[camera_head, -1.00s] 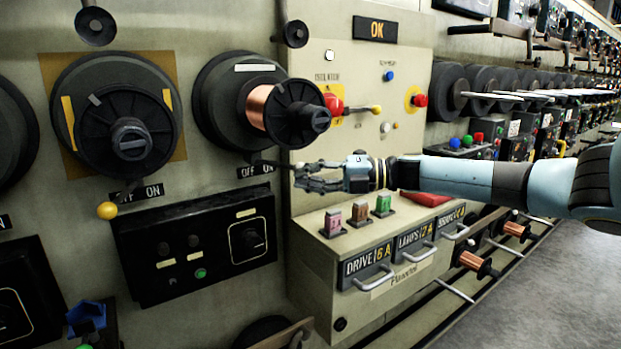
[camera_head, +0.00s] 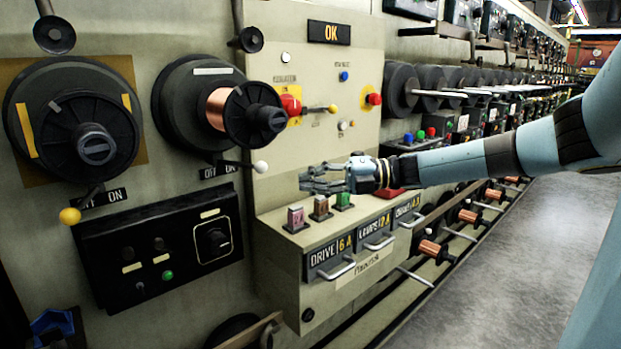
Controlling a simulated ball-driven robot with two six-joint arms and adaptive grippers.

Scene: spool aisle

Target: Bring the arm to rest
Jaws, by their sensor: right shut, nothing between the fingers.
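My right arm comes in from the right edge and reaches across to the left. Its gripper (camera_head: 308,180) is shut and empty, in front of the cream control panel (camera_head: 350,110). The gripper is just above the row of small fuse-like blocks, pink (camera_head: 296,219), brown (camera_head: 320,207) and green (camera_head: 343,200), and appears apart from them. My left gripper is not in view.
A red emergency-type knob (camera_head: 290,104) with a yellow-tipped lever is on the panel. A copper spool (camera_head: 218,109) juts out left of it. Drawers (camera_head: 330,255) with handles stick out below. Open grey floor (camera_head: 540,230) lies to the right.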

